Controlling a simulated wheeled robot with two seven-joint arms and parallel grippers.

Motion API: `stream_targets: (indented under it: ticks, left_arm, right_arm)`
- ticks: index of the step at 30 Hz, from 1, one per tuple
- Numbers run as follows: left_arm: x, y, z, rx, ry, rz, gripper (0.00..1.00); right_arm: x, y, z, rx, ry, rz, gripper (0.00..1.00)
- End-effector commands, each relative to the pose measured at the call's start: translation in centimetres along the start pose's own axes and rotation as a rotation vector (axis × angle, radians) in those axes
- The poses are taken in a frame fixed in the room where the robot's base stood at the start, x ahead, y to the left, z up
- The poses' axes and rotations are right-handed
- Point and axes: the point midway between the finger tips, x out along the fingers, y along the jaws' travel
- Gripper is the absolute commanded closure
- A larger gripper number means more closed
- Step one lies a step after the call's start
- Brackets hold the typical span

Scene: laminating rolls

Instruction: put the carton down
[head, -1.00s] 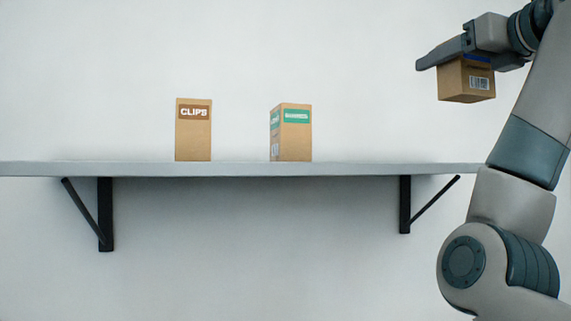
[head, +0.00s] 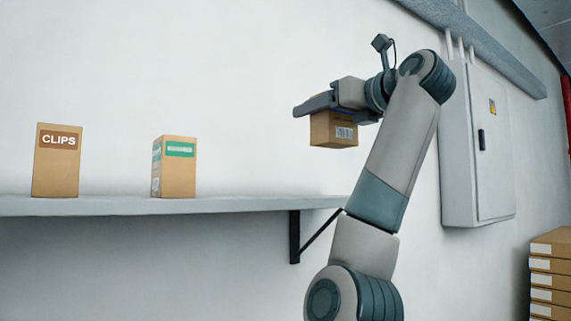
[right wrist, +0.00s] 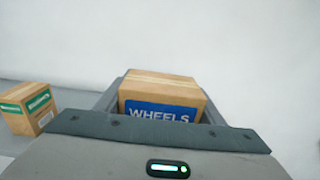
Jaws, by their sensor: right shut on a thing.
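A brown carton (head: 334,131) is held in my right gripper (head: 318,104), in the air above the right end of the shelf. In the right wrist view the carton (right wrist: 160,88) shows a blue label reading WHEELS, and the fingers lie along its sides. The grey shelf (head: 230,204) runs across the left half of the head view, on a black bracket. The carton's underside is clear of the shelf. My left gripper is in neither view.
A tall CLIPS carton (head: 57,160) and a green-labelled carton (head: 178,170) stand upright on the shelf. The shelf between the green-labelled carton and its right end is bare. A grey wall cabinet (head: 478,145) and stacked boxes (head: 553,275) are at right.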

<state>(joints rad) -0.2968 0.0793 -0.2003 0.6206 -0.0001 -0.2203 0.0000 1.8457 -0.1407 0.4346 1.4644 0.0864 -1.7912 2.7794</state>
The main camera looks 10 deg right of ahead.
Motion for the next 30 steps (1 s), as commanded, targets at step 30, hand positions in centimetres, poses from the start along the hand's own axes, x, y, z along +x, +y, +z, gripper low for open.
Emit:
stream_targets:
  ticks: [30]
  left_arm:
    - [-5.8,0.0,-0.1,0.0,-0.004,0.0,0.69]
  right_arm:
    - [9.6,-0.7,-5.7,-0.001,-0.001,0.0,0.73]
